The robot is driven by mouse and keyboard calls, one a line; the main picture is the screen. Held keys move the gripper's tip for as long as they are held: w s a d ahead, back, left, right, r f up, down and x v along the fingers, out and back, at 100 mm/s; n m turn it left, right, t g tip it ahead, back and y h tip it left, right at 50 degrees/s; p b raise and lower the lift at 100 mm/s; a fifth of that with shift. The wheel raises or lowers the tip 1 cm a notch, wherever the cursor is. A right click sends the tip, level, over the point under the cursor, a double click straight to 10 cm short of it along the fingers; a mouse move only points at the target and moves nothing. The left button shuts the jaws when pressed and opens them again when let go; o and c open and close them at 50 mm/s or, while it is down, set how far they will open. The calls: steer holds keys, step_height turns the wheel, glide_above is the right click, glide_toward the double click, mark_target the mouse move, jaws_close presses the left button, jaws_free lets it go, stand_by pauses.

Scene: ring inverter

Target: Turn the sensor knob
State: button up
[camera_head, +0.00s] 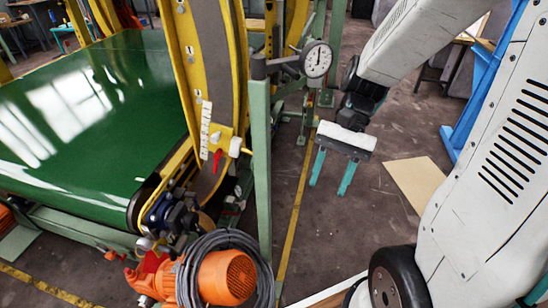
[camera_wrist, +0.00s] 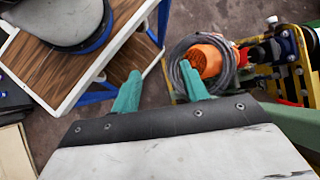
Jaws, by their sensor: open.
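A white knob (camera_head: 235,147) sticks out from the yellow ring frame (camera_head: 205,70) beside a red lever (camera_head: 217,158). A round dial gauge (camera_head: 317,60) with a dark knob-like end (camera_head: 259,66) is at the top of a green post (camera_head: 262,160). I cannot tell which of these is the sensor knob. My gripper (camera_head: 331,186) is open and empty, pointing down, to the right of the post and lower than the gauge. Its teal fingers also show in the wrist view (camera_wrist: 160,78), apart and touching nothing. No knob is clearly visible in the wrist view.
An orange motor (camera_head: 226,277) with a coiled dark cable (camera_head: 263,276) lies left of and below my gripper; the motor also shows in the wrist view (camera_wrist: 205,58). A green conveyor belt (camera_head: 90,115) fills the left. A tan board (camera_head: 415,180) lies on the floor.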

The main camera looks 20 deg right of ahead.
steer(key=w+d+f+m+t+y, duration=0.2)
steer(key=w+f+m+t+y, duration=0.4)
steer(key=w+m, duration=0.5)
steer(key=w+d+f+m+t+y, duration=0.2)
steer(key=w+f+m+t+y, duration=0.2)
steer(key=w+f+m+t, duration=0.55)
steer(key=w+a+r+m+g, duration=0.2)
steer(key=a+m+g, duration=0.1)
steer(key=a, duration=0.4)
steer(key=shift+r, duration=0.2)
steer(key=shift+g, duration=0.25)
steer(key=shift+c, duration=0.4)
steer(key=c, duration=0.6)
